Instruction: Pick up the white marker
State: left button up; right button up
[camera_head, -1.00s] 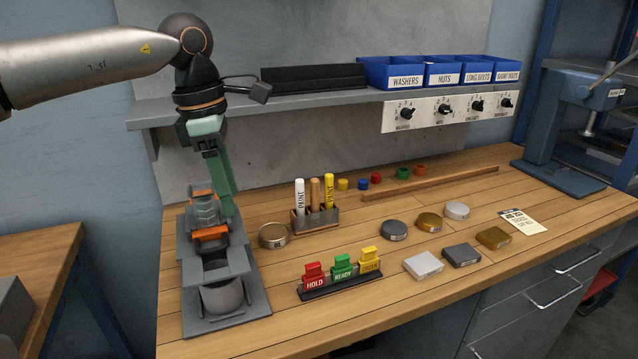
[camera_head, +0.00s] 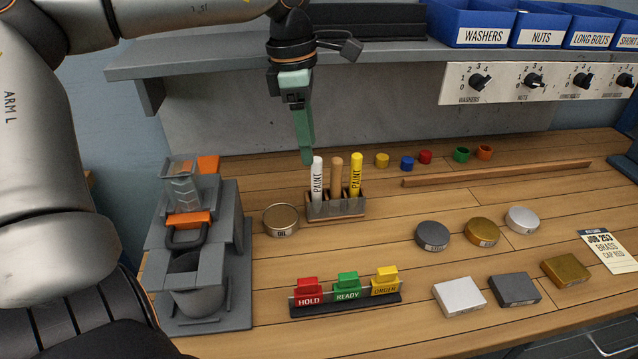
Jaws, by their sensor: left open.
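The white marker (camera_head: 317,180), labelled PAINT, stands upright in a small wooden rack (camera_head: 336,212), at the rack's left end. My left gripper (camera_head: 307,159) points down, with its green fingers seen nearly edge-on. Its tips show right by the top of the white marker, slightly left of it. The fingers are open and hold nothing; I cannot tell whether they touch the marker or how they sit in depth. A brown wooden stick (camera_head: 336,178) and a yellow PAINT marker (camera_head: 356,176) stand in the same rack. My right gripper is not in view.
A grey fixture (camera_head: 200,250) stands left of the rack, with a round tin (camera_head: 281,219) between them. The shelf (camera_head: 220,62) overhangs behind my left gripper. Small coloured caps (camera_head: 407,163) lie to the right.

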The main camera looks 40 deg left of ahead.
aim_at(317, 173)
pick_arm(q)
jog(key=f, duration=0.5)
jog(key=w+d+f, duration=0.1)
jog(key=f, duration=0.1)
jog(key=shift+w+f, duration=0.1)
jog(key=shift+f, duration=0.15)
grip_shut()
dwell(0.4)
